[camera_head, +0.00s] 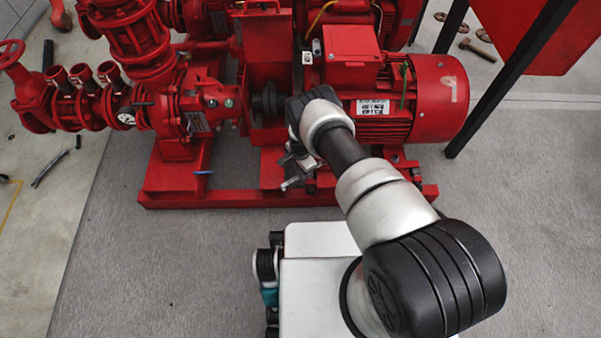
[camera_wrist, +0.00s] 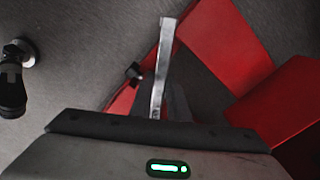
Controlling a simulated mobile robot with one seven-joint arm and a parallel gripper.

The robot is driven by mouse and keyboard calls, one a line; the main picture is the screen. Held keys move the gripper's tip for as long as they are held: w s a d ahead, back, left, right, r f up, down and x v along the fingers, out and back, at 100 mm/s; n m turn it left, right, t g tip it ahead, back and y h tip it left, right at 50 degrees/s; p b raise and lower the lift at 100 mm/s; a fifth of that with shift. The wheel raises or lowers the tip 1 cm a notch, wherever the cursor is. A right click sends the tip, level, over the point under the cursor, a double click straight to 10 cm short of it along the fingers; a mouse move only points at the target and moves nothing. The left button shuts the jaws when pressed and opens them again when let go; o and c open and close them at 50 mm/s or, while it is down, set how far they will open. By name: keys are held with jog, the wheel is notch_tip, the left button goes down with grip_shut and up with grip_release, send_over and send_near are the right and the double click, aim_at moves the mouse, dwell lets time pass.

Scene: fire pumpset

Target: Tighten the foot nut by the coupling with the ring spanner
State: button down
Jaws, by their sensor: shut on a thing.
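My gripper (camera_head: 297,170) is in front of the red pumpset's base frame, just right of and below the dark coupling (camera_head: 266,101). It is shut on a grey metal bar, which looks like the spanner (camera_wrist: 163,62). In the wrist view the spanner sticks out away from the gripper body, over red frame parts and grey floor. Its far end is seen nearly edge-on, so I cannot make out a ring. A small dark piece (camera_wrist: 134,74) shows left of the spanner; I cannot tell if it is the foot nut. No foot nut is clear in the head view, where my arm covers part of the area.
The red motor (camera_head: 437,97) stands right of the coupling, the pump (camera_head: 195,105) left of it. The red base rail (camera_head: 225,199) runs along the front. A black post (camera_head: 500,80) stands at the right. Grey floor (camera_head: 180,265) is open at the front left.

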jog(key=shift+r+p, duration=1.5)
jog(key=shift+r, duration=1.05)
jog(key=shift+f, duration=0.15)
jog(key=shift+s+d+f+n+b, duration=0.15)
jog(key=shift+s+f+n+b, duration=0.05)
jog(key=shift+f+b, duration=0.3)
jog(key=shift+s+d+f+n+b, duration=0.2)
jog(key=shift+f+b, duration=0.2)
jog(key=shift+f, duration=0.2)
jog(key=shift+a+f+b, duration=0.1)
jog(key=shift+f+b, duration=0.7)
jog(key=shift+f, duration=0.55)
jog(key=shift+w, duration=0.15)
